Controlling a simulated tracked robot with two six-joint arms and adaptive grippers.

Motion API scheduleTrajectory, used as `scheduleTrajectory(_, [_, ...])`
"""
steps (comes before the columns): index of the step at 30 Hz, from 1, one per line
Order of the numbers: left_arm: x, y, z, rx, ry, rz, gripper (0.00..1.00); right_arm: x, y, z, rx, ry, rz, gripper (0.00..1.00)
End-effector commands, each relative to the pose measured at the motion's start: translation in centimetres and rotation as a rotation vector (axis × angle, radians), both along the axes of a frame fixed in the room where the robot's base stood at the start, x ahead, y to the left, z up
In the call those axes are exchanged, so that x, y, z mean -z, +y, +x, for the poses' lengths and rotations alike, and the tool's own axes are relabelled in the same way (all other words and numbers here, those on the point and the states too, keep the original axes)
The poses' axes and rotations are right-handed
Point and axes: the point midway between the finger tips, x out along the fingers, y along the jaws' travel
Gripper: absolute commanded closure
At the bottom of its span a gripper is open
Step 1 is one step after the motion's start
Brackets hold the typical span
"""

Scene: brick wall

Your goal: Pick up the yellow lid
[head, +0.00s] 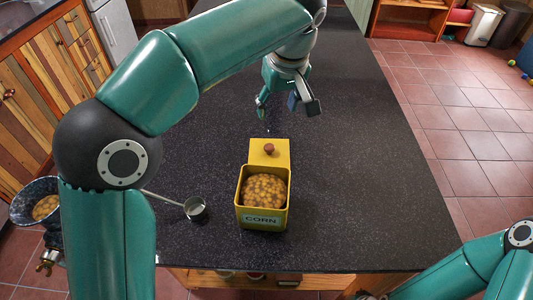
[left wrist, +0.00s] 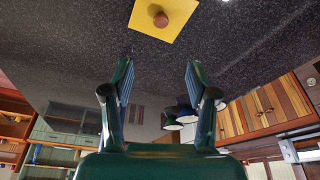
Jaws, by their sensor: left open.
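The yellow lid (head: 284,147) is square with a round brown knob (head: 269,148). It is on the dark counter just behind the yellow corn tin (head: 263,222); whether it lies flat or touches the tin I cannot tell. The tin is open, labelled CORN, and full of yellow kernels. My left gripper (head: 288,106) is open and empty above the counter, behind the lid and apart from it. In the left wrist view, the lid (left wrist: 150,22) is at the top, beyond the open fingers (left wrist: 160,82). My right gripper is out of sight; only its arm shows at bottom right.
A metal ladle (head: 195,209) lies left of the tin. A speckled bowl (head: 28,192) with yellow contents is at the far left. The dark counter (head: 360,180) is clear to the right of the tin, and its front edge is just below the tin.

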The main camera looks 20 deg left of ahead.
Motion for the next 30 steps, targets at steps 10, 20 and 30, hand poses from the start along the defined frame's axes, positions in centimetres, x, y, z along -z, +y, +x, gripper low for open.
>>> scheduleTrajectory(10, [6.7,1.1,1.3,0.000,0.006,0.001,0.42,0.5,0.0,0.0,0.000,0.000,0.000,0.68])
scheduleTrajectory(20, [10.5,1.7,2.2,0.001,0.002,0.001,0.42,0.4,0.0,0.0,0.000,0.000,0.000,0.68])
scheduleTrajectory(30, [14.2,2.1,2.4,0.001,0.006,0.001,0.42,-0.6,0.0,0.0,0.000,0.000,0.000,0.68])
